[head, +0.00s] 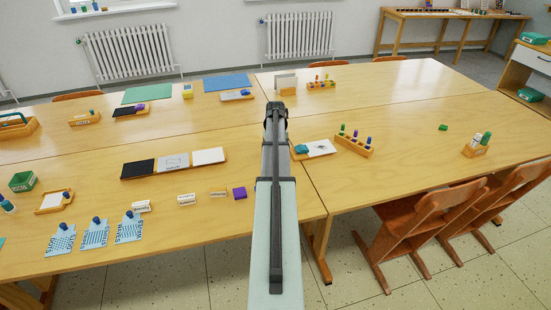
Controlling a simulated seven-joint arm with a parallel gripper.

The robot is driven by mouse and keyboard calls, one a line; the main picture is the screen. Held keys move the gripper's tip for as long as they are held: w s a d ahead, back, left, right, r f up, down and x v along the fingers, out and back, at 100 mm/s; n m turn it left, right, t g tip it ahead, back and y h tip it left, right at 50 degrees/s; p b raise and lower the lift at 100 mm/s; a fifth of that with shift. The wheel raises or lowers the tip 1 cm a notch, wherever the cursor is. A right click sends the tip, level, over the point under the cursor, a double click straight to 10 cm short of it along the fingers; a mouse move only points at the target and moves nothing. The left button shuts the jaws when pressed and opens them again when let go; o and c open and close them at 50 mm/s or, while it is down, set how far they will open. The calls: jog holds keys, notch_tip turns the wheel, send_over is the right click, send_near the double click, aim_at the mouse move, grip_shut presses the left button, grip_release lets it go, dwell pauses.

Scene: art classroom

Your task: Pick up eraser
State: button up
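No eraser can be named for certain in the head view. Small white blocks with dark print lie in a row near the front of the left table: a left one (141,206), a middle one (186,199) and a tan-and-white one (218,194). Their print is too small to read. A purple block (239,193) lies just right of them. A small green block (443,127) lies alone on the right table. My arm rises through the middle of the view, right of the row.
Left of the row lie blue-and-white printed cards (95,234) with blue knobs. Behind is a tray of black, grey and white panels (173,163). Wooden holders (355,146) stand on the right table (400,180). Wooden chairs (415,225) stand at its front edge.

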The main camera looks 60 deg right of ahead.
jog(key=shift+f, duration=0.25)
grip_shut()
dwell(0.3)
jog(key=shift+r, duration=0.1)
notch_tip(320, 180, up, 10)
dwell(0.6)
